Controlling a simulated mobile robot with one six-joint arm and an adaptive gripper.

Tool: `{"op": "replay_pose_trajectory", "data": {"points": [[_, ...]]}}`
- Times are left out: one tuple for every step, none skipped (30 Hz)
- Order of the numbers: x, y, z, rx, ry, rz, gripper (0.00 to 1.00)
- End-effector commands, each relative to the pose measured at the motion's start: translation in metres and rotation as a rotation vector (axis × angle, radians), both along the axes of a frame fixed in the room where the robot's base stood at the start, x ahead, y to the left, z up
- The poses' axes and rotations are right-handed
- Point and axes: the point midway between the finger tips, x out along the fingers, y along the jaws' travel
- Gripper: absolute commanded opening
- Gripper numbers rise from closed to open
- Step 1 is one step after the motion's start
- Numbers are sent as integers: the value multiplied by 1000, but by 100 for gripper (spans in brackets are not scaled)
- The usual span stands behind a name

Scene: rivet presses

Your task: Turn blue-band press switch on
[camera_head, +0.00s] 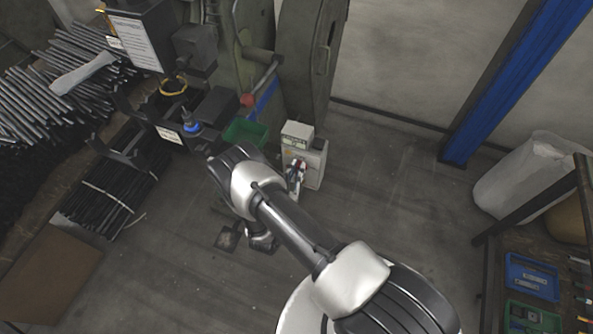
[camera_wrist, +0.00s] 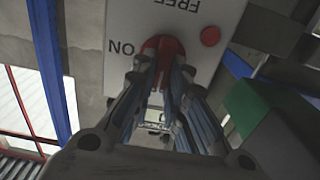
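The control box (camera_head: 311,163) stands beside the press with the blue band (camera_head: 266,97). In the wrist view its white panel (camera_wrist: 125,22) reads "ON" and "FREE" upside down. The red switch knob (camera_wrist: 163,45) sits right of "ON". My gripper (camera_wrist: 164,66) is at the knob, its fingertips close together on either side with red between them. It looks shut on the knob, though the fingers hide its lower part and the contact. In the head view, my gripper (camera_head: 297,172) is at the front of the box, where the knob is mostly hidden.
A small red button (camera_wrist: 210,36) is on the same panel, right of the knob. A green bin (camera_head: 246,133) stands left of the box and close by. Open floor (camera_head: 390,190) lies to the right, before a blue post (camera_head: 500,90). Rod bundles (camera_head: 110,190) lie left.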

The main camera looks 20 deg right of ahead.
Motion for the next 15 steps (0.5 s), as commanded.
{"op": "replay_pose_trajectory", "data": {"points": [[0, 0, 0, 0, 0, 0, 7], [0, 0, 0, 0, 0, 0, 5], [0, 0, 0, 0, 0, 0, 3], [0, 0, 0, 0, 0, 0, 1], [0, 0, 0, 0, 0, 0, 0], [0, 0, 0, 0, 0, 0, 0], [0, 0, 0, 0, 0, 0, 0], [0, 0, 0, 0, 0, 0, 0], [0, 0, 0, 0, 0, 0, 0], [0, 0, 0, 0, 0, 0, 0], [0, 0, 0, 0, 0, -1, 0], [0, 0, 0, 1, -1, -1, 0], [0, 0, 0, 2, -2, -1, 0], [0, 0, 0, 5, -4, -1, 0], [0, 0, 0, 10, -7, -1, 0]]}}
